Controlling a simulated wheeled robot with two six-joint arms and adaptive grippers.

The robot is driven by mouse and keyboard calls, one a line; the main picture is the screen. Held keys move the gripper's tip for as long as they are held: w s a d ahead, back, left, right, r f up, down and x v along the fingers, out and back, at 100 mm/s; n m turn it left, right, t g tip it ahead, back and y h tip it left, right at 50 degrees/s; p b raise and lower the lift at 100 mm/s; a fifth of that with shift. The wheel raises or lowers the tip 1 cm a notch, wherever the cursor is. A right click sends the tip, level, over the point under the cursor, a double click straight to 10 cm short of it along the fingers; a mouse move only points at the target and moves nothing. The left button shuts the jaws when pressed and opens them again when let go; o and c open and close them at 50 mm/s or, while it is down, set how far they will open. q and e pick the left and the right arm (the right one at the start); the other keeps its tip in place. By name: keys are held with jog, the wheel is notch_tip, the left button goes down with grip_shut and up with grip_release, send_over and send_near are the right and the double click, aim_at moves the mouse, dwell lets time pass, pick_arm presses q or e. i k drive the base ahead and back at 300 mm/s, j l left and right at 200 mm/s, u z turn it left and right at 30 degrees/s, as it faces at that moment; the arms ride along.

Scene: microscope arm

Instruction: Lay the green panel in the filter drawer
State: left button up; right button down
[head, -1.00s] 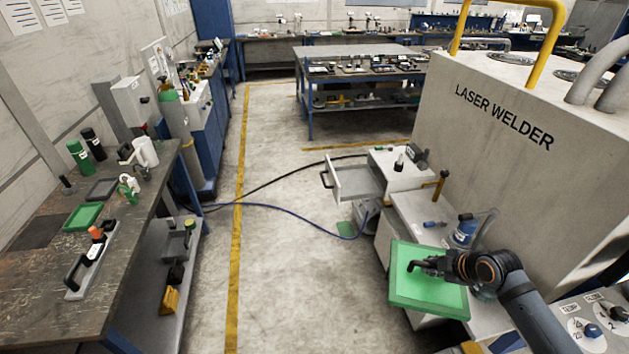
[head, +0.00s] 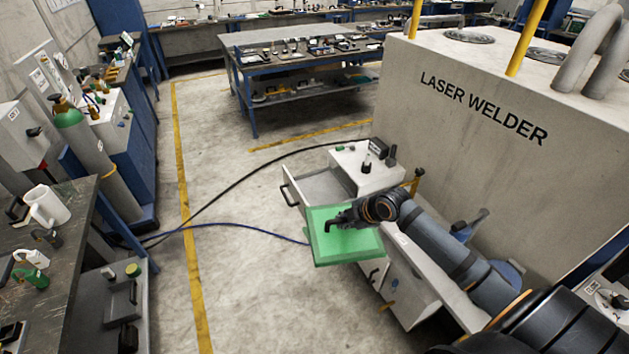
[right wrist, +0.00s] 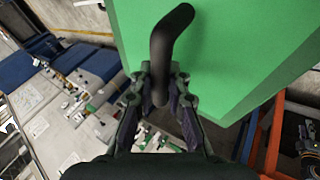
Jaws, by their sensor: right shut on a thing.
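The green panel (head: 342,243) is a flat square slab with a dark handle, held in the air in front of the open filter drawer (head: 290,192). My right gripper (head: 335,224) is shut on the panel's black handle (right wrist: 164,62); the panel (right wrist: 235,50) fills the upper right of the right wrist view. The drawer is pulled out to the left of its pale cabinet (head: 362,172). The panel hides the drawer's near part, and I cannot see fully into it. My left gripper is not in view.
The large laser welder (head: 480,130) stands right of the cabinet. A workbench (head: 60,260) with a white mug (head: 47,207) is at the left. A blue table (head: 300,60) stands behind. Cables (head: 230,226) cross the otherwise open floor between.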

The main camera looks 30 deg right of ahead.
aim_at(321, 191)
jog(key=i+l, duration=0.1)
jog(key=i, duration=2.35)
jog(key=i+j+z, duration=0.15)
jog(key=i, duration=0.35)
jog(key=i+z, duration=0.2)
jog(key=i, duration=0.25)
jog(key=z, duration=0.45)
jog(key=i+j+z, duration=0.1)
jog(key=z, duration=0.35)
jog(key=j+z, duration=0.15)
jog(key=z, duration=0.3)
jog(key=j+z, duration=0.1)
jog(key=z, duration=0.4)
jog(key=i+j+z, duration=0.1)
jog(key=z, duration=0.35)
jog(key=j+z, duration=0.15)
jog(key=z, duration=0.3)
